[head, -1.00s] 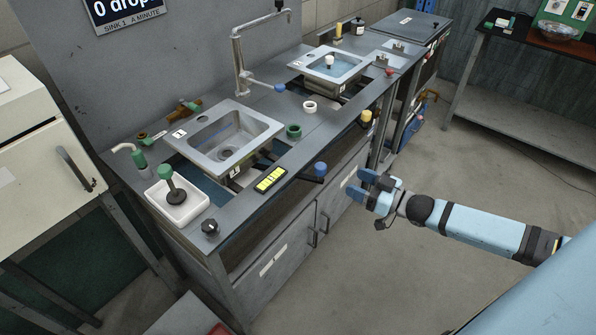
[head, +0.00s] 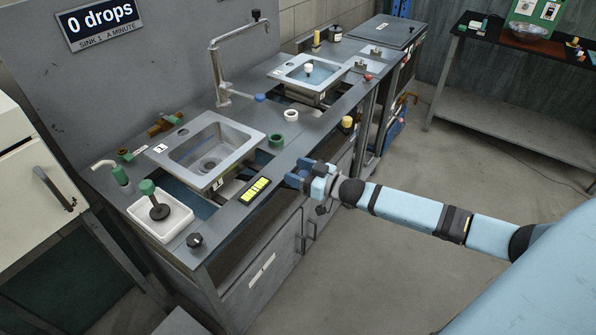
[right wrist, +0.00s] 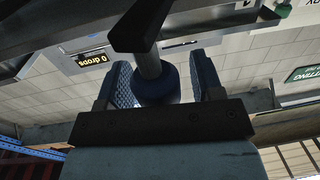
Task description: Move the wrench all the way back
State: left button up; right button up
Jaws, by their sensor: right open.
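A blue-ended part on a grey shaft (right wrist: 147,65), with a dark bar (right wrist: 136,26) across it, shows in the right wrist view; it may be the wrench, but I cannot tell for sure. Its blue end (right wrist: 154,88) lies between the two blue fingers of my right gripper (right wrist: 160,84). The gripper is open, with gaps beside the blue end. In the head view my right gripper (head: 299,178) is at the counter's front edge, right of the yellow display, and hides the blue-ended part. My left gripper is out of view.
Sink 1 (head: 256,134) is set in the counter, with a yellow display (head: 255,190) in front. A yellow knob (head: 347,122) stands farther along the front edge. A green ring (head: 276,141) and white ring (head: 291,115) lie on the counter. The floor in front is free.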

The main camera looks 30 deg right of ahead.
grip_shut()
jog(key=shift+a, duration=0.1)
jog(key=shift+s, duration=0.1)
